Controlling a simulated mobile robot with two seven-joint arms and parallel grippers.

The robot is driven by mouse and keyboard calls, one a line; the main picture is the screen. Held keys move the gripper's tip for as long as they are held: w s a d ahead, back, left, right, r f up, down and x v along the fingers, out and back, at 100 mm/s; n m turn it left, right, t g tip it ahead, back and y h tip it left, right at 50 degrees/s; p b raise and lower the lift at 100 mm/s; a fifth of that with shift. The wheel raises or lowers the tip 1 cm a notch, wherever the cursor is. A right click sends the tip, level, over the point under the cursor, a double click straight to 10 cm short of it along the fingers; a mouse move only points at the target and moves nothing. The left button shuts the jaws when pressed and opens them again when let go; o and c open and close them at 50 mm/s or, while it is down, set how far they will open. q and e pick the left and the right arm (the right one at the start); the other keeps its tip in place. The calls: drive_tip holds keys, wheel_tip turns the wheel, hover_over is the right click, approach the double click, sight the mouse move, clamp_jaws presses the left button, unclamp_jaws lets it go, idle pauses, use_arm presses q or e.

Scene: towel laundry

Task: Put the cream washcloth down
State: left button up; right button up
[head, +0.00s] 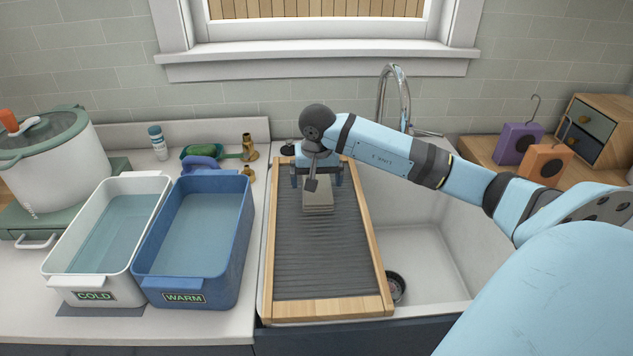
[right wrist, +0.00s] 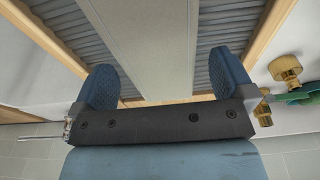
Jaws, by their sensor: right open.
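The cream washcloth (head: 318,203) shows as a small folded, greyish-cream stack on the ribbed washboard (head: 318,255) in the head view. In the right wrist view the pale cloth (right wrist: 150,45) runs as a flat strip between the fingers. My right gripper (head: 317,180) is over the far part of the board, at the cloth's far end, pointing down. Its two blue fingers (right wrist: 165,82) are spread apart on either side of the cloth, with gaps beside it. The gripper hides the cloth's far end in the head view. My left gripper is not in view.
A white COLD tub (head: 100,281) and a blue WARM tub (head: 190,281), both with water, stand left of the board. The sink (head: 425,260) with a tall faucet (head: 382,85) is to the right. Brass fittings (head: 249,150) sit behind the tubs. Purple and orange boxes stand far right.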

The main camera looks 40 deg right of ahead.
wheel_tip(320, 180, up, 11)
drive_tip(key=s+a, duration=0.1)
drive_tip(key=shift+f, duration=0.2)
drive_tip(key=shift+s+f, duration=0.1)
drive_tip(key=shift+s, duration=0.05)
idle(0.4)
